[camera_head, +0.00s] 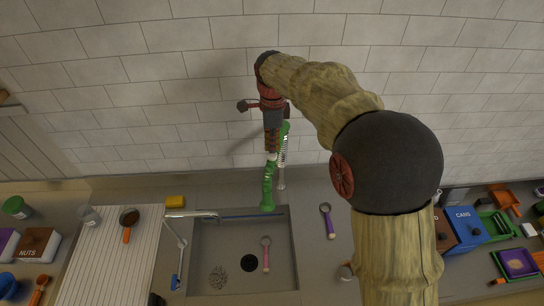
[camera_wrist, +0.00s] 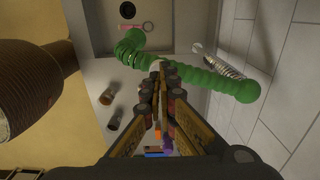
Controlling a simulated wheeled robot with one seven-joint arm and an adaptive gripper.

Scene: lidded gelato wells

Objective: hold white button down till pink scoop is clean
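The pink scoop (camera_head: 266,257) lies in the sink (camera_head: 205,250), right of the drain, ring end toward the back. Its pink handle also shows in the sink in the wrist view (camera_wrist: 131,28). My gripper (camera_head: 272,150) points down behind the sink, close to the green jointed faucet (camera_head: 267,188). In the wrist view its fingers (camera_wrist: 159,68) come together at the tips with nothing visible held, and the green faucet crosses just beyond them. A small pale round part (camera_wrist: 197,47) beside the faucet may be the white button; I cannot tell. Whether the scoop is dirty is too small to see.
A purple scoop (camera_head: 328,221) lies on the counter right of the sink. An orange scoop (camera_head: 128,223) lies on the ribbed board (camera_head: 95,265) at left. The tiled wall is close behind my gripper.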

